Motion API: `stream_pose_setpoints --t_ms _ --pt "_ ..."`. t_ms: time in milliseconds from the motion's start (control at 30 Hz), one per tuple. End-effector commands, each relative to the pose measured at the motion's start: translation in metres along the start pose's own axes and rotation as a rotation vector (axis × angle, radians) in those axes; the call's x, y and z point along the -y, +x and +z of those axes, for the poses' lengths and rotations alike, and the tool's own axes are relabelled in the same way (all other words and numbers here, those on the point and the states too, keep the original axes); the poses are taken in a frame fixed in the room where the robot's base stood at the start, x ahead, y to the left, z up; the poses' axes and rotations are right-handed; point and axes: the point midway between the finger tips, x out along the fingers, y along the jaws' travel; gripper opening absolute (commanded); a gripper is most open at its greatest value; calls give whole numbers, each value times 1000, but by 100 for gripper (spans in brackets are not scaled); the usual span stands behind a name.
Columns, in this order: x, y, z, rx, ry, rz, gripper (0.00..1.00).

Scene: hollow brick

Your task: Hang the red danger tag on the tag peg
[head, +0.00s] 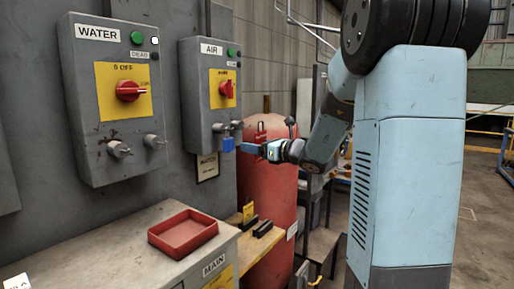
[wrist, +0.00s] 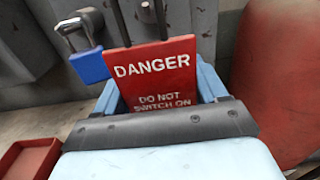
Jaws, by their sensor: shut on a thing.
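My gripper (head: 252,149) is shut on the red danger tag (wrist: 155,78), which stands up between its blue fingers (wrist: 158,90) with its lettering facing the wrist camera. Two dark strips rise from the tag's top edge out of the wrist picture. A grey peg (wrist: 147,12) on the AIR box shows behind and between them; it also shows in the head view (head: 237,126). I cannot tell whether tag and peg touch. A blue padlock (wrist: 90,65) hangs from the shackle point left of the peg; it also shows in the head view (head: 228,144).
The AIR box (head: 207,85) and WATER box (head: 112,80) are on the grey wall, each with a red switch. A red tank (head: 268,200) stands close behind my gripper. A red tray (head: 183,232) sits on the MAIN cabinet (head: 95,240).

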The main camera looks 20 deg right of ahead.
Motion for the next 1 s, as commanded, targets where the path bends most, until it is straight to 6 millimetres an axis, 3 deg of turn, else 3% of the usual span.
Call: stream_pose_setpoints --t_ms 1000 --pt "-1 50 -5 0 1 2 43"
